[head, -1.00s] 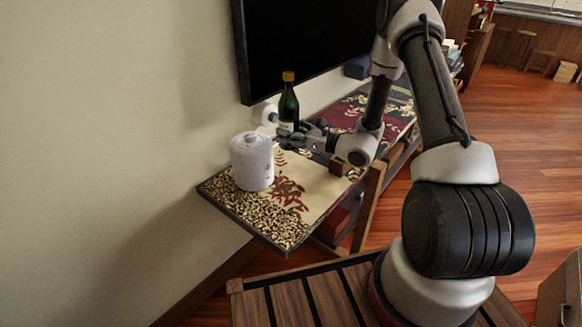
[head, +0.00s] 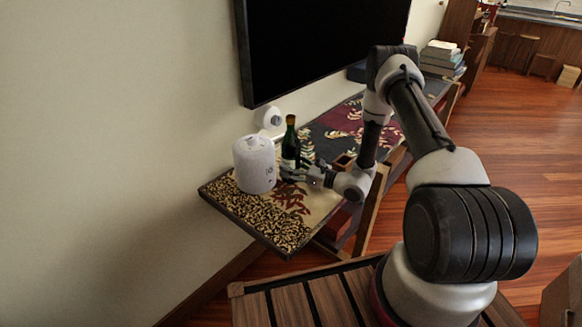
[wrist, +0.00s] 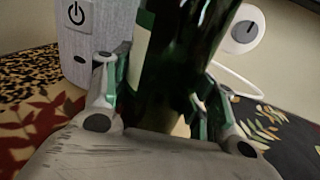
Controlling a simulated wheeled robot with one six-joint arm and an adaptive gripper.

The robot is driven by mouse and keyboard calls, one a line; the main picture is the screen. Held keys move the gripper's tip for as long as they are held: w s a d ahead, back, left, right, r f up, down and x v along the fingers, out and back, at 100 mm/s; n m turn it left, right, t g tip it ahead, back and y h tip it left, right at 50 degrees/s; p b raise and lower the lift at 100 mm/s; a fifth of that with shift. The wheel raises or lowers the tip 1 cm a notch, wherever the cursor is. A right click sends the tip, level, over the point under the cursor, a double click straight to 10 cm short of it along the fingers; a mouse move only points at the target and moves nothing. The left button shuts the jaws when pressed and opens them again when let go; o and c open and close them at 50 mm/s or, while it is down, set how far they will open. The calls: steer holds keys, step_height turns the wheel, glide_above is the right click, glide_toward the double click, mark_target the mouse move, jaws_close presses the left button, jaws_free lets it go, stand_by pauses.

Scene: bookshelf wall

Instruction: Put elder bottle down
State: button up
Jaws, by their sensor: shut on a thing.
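The elder bottle (head: 290,145) is dark green with a pale label and a brownish top. It stands upright at the tabletop, just right of the white canister. My gripper (head: 297,171) is shut around its lower part, coming from the right. In the wrist view the bottle (wrist: 185,60) fills the space between the two fingers (wrist: 165,105). The bottle's base is hidden by the gripper, so I cannot tell whether it touches the table (head: 308,207).
The white canister (head: 254,165) with a power symbol is close on the bottle's left. A white round device (head: 269,118) is behind, near the wall. A small brown box (head: 343,161) is right of my gripper. The patterned table front is clear.

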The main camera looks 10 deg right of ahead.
steer(key=shift+f, duration=0.1)
steer(key=o, duration=1.5)
steer(key=shift+o, duration=0.2)
